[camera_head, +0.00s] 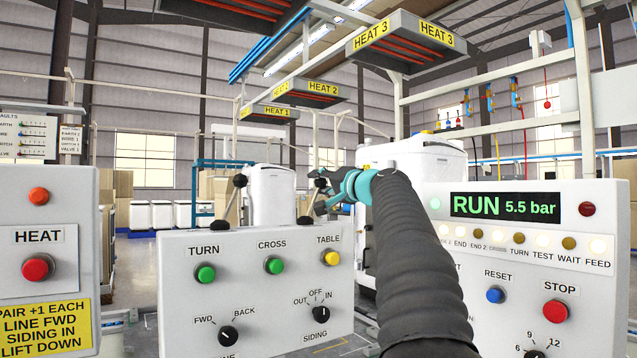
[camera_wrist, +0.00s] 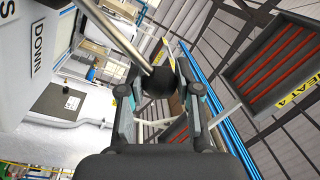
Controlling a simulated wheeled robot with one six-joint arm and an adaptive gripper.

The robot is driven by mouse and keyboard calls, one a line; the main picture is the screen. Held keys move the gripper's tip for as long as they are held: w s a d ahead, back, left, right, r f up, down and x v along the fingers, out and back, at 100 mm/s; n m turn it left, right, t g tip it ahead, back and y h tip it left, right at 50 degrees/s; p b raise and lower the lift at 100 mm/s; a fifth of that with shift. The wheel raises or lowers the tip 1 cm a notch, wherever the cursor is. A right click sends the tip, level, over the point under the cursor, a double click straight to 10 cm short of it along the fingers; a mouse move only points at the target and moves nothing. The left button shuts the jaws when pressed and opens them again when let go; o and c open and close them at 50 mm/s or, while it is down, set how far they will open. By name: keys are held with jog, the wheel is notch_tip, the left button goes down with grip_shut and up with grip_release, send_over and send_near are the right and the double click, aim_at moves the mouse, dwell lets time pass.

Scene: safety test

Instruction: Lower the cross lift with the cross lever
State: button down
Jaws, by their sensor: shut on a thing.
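The lever's bare metal rod (camera_wrist: 122,38) runs from the knob to the upper left. A label there reads DOWN (camera_wrist: 38,48), with a cut-off word ending in S beside it. I cannot clearly identify the cross lift.
Another black-knobbed lever (camera_head: 239,181) leans behind the panel at left. The white panel (camera_head: 180,258) carries TURN, CROSS and TABLE buttons. A right-hand panel shows RUN 5.5 bar (camera_head: 505,206) and a red STOP button (camera_head: 555,311). Overhead hangs a HEAT 3 heater (camera_head: 402,42).

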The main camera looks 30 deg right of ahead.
jog(key=shift+d, duration=0.1)
jog(key=c, duration=0.8)
grip_release()
jog(key=s, duration=0.4)
jog(key=s+d, duration=0.1)
jog(key=s, duration=0.3)
jog(key=s+f, duration=0.1)
jog(key=s, duration=0.3)
jog(key=shift+d, duration=0.15)
